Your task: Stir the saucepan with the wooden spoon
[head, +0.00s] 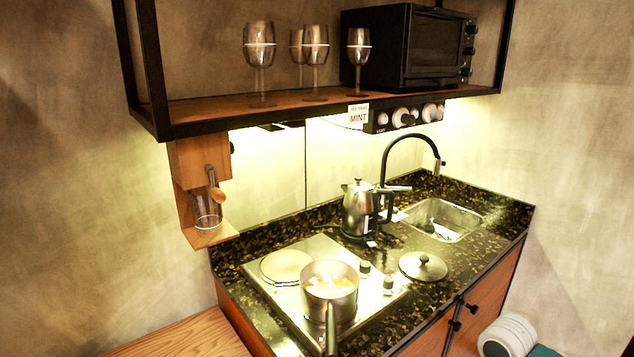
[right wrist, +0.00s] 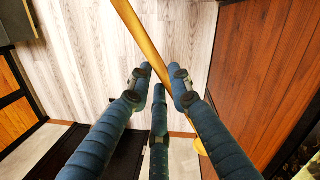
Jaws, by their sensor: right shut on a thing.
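The saucepan (head: 329,298) stands on the front of the steel hob in the head view, with its handle towards the bottom of the picture. It is uncovered and holds pale food with yellow-orange pieces. In the right wrist view my right gripper (right wrist: 158,78) is shut on the wooden spoon (right wrist: 140,30). The spoon slants from the top of that view down to the right, partly hidden by the fingers. Floor and wooden panels show behind it, and no saucepan is in that view. Neither gripper shows in the head view.
A lid (head: 423,266) lies on the counter right of the hob (head: 261,270). A kettle (head: 358,208) stands behind, near the sink (head: 444,220). A shelf (head: 290,108) with glasses and an oven overhangs the counter.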

